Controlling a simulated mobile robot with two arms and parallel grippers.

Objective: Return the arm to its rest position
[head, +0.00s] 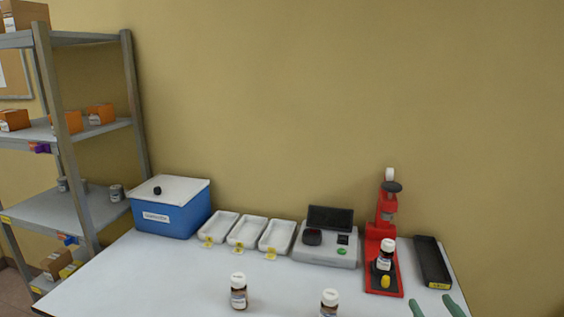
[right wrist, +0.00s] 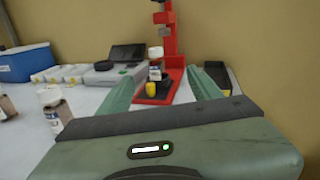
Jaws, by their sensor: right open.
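My right gripper (head: 435,307) shows at the lower right of the head view, at the table's front right. Its two green fingers are spread apart with nothing between them. In the right wrist view the open fingers (right wrist: 172,88) point toward the red stand (right wrist: 169,48). The red stand (head: 388,215) holds a brown bottle with a white cap (head: 386,256) on its base, apart from the gripper. A yellow piece (head: 385,282) sits at the front of that base. My left gripper is not in either view.
Two more capped bottles stand at the table's front, one at centre (head: 239,292) and one further right (head: 329,302). Behind are a blue box (head: 170,218), three white trays (head: 247,230), a grey device (head: 325,254) and a black tray (head: 432,262). A shelf (head: 75,125) stands left.

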